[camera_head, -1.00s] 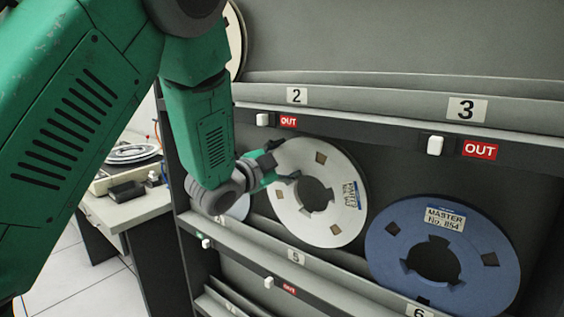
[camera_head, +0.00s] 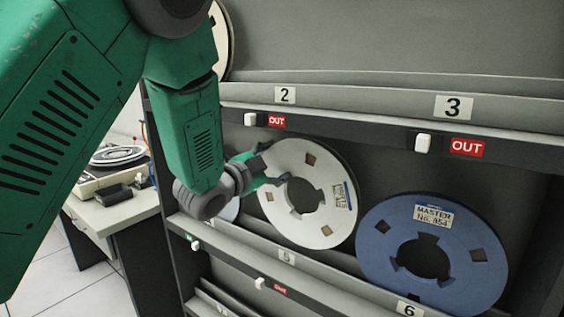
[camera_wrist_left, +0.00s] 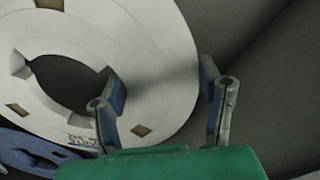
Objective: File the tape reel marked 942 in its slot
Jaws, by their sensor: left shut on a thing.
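A white tape reel (camera_head: 332,221) stands upright, leaning back, in the slot numbered 5 of the rack; its small white and blue label is too blurred to read. My left gripper (camera_head: 273,165) is shut on this white reel at its left side. In the left wrist view the fingers (camera_wrist_left: 163,80) lie across the reel's ring (camera_wrist_left: 165,45), one by the hub opening and one by the outer edge. My right gripper is not in view.
A blue reel (camera_head: 468,262) marked MASTER No. 854 stands in slot 6, just right of the white reel. Slots 2 and 3 above show bare shelf (camera_head: 360,98). Red OUT signs (camera_head: 467,147) and white switches line the rails. A desk (camera_head: 125,207) with a turntable stands left.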

